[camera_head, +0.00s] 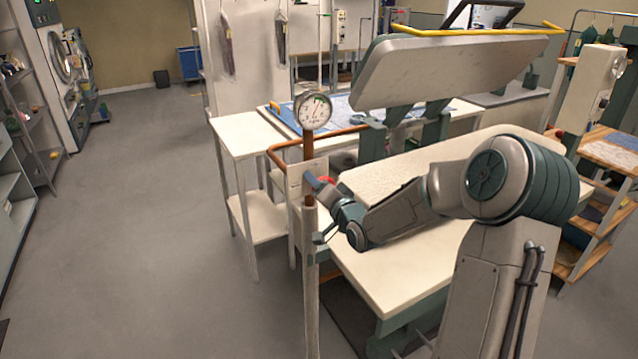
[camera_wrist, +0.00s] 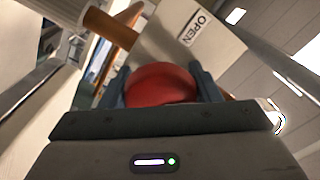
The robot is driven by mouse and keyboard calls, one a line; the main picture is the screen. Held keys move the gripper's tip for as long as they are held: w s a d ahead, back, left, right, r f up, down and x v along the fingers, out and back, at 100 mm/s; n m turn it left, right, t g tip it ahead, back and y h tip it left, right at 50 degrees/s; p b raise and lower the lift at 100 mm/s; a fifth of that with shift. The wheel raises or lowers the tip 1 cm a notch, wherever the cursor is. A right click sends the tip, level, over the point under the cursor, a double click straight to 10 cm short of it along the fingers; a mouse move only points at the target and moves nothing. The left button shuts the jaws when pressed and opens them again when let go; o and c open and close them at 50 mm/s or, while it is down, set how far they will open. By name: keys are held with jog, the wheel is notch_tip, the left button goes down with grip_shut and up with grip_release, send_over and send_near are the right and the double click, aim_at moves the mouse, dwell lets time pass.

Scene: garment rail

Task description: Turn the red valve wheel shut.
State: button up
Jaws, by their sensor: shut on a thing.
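The red valve wheel (camera_wrist: 160,84) fills the space between the two fingers of my gripper (camera_wrist: 161,86) in the wrist view. The fingers are shut on it, one on each side. In the head view only a small red part of the wheel (camera_head: 326,180) shows behind my gripper (camera_head: 311,183), at the copper pipe (camera_head: 309,147). A pale plate (camera_wrist: 190,40) behind the wheel carries a label reading OPEN (camera_wrist: 194,27). The wheel's lower part is hidden by my gripper.
A round pressure gauge (camera_head: 315,111) tops the pipe, just above the wheel. A large pressing machine with a pale board (camera_head: 420,255) lies under and beside my arm. A white side table (camera_head: 240,137) stands behind the pipe. The floor at left is clear.

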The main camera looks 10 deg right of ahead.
jog(key=shift+r+m+p, duration=0.1)
jog(key=shift+m+p, duration=1.4)
jog(key=shift+m, duration=2.3)
jog(key=o, duration=1)
jog(key=shift+s, duration=0.1)
jog(key=v, duration=1.3)
jog(key=shift+s+b, duration=0.35)
jog(key=shift+d, duration=0.1)
